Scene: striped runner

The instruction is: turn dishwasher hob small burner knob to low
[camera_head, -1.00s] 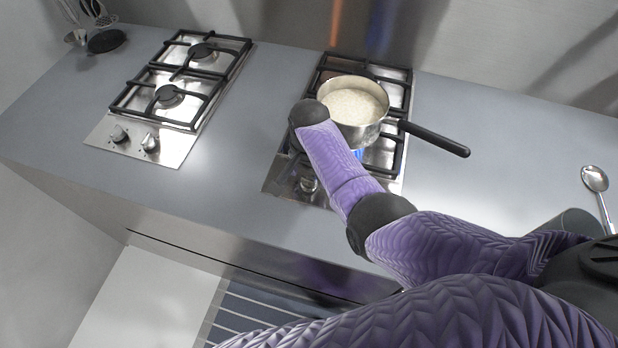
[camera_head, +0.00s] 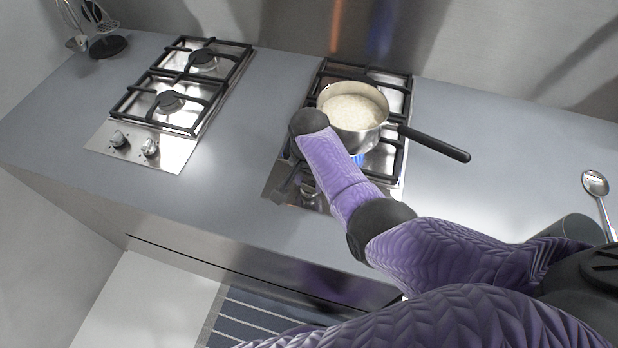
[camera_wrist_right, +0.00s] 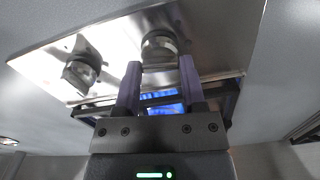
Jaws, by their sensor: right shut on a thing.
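The right-hand two-burner hob (camera_head: 270,190) has a steel plate with two knobs at its front. My right gripper (camera_head: 284,188) is low at the left knob, largely hidden by my purple forearm. In the right wrist view, the two fingers (camera_wrist_right: 160,66) stand either side of a round metal knob (camera_wrist_right: 160,46) and are shut on it. The other knob (camera_wrist_right: 82,70) is free, to the left in that view. A blue flame (camera_head: 357,159) burns under the pan; blue light also shows between the fingers (camera_wrist_right: 162,98). My left gripper is not in view.
A saucepan of pale food (camera_head: 352,108) sits on this hob, its black handle (camera_head: 436,143) pointing right. A second hob (camera_head: 172,100) stands at left, unlit. A spoon (camera_head: 597,190) lies at right. Utensils (camera_head: 98,38) stand at back left. Grey counter is clear between the hobs.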

